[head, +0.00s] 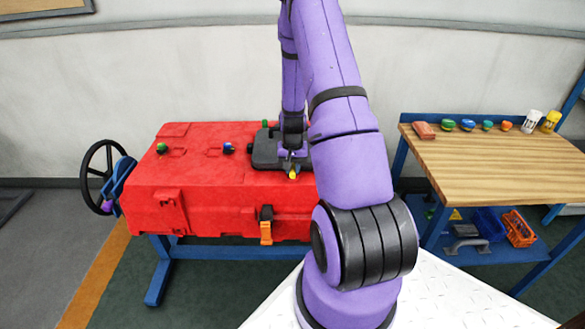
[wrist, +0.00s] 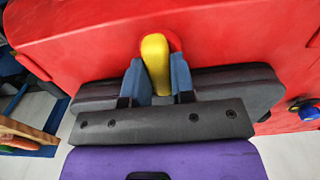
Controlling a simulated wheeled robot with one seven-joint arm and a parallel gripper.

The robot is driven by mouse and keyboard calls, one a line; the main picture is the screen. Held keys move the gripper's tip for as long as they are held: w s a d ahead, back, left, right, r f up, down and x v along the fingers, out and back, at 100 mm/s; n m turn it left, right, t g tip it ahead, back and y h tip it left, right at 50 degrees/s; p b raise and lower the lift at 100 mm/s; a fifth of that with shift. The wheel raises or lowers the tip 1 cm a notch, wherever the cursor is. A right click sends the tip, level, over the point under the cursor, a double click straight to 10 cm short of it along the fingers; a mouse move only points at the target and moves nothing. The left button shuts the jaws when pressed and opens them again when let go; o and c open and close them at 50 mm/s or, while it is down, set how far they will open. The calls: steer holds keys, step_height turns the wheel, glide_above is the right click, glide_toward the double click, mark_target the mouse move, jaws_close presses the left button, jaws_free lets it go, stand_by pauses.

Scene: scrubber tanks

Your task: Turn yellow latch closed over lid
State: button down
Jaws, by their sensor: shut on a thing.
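The yellow latch (head: 293,174) is a short bar on top of the red tank (head: 220,190), at the front edge of a dark grey lid (head: 264,150). In the wrist view the latch (wrist: 155,62) stands between the two blue-grey fingers of my gripper (wrist: 157,82), which is shut on it. The latch's far end meets a small red-orange round part. The dark lid (wrist: 240,88) lies behind the fingers and the gripper's palm. In the head view my gripper (head: 292,165) points down at the latch, and my arm hides the right part of the tank.
A black handwheel (head: 98,172) is at the tank's left end. Small green and blue knobs (head: 229,148) sit on its top, and an orange clasp (head: 266,231) hangs on its front. A wooden workbench (head: 500,155) with small items stands to the right. Floor shows at front left.

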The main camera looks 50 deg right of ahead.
mark_target(293, 168)
stand_by(0.3)
steer(key=c, duration=1)
jaws_free()
steer(key=shift+o, duration=0.2)
step_height(293, 168, up, 11)
steer(key=shift+f, duration=0.1)
